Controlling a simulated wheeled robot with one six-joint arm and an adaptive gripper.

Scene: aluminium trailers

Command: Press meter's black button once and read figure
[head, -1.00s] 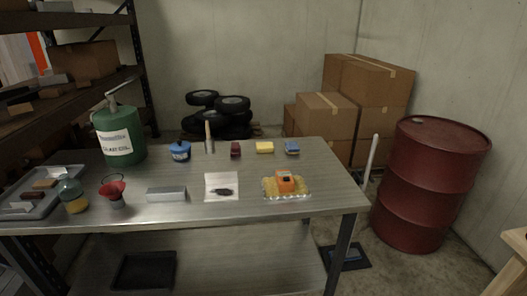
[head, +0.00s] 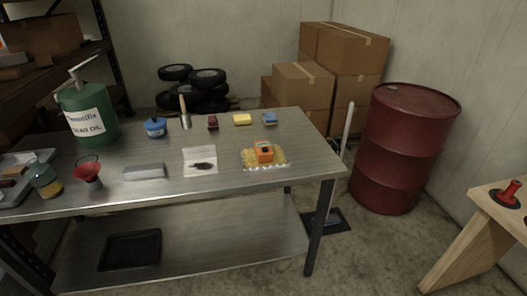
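An orange meter (head: 263,151) sits on a yellowish, clear-edged pad (head: 250,163) near the right front of the metal table. A small dark patch shows on the meter, but its black button and any figure are too small to make out from here. My gripper is not in the head view.
The metal table (head: 226,130) also holds a green oil can (head: 88,118), a blue pot (head: 155,128), a red funnel (head: 88,172), a grey block (head: 144,172) and small coloured blocks. A red drum (head: 405,150) and wooden bench (head: 478,225) stand right.

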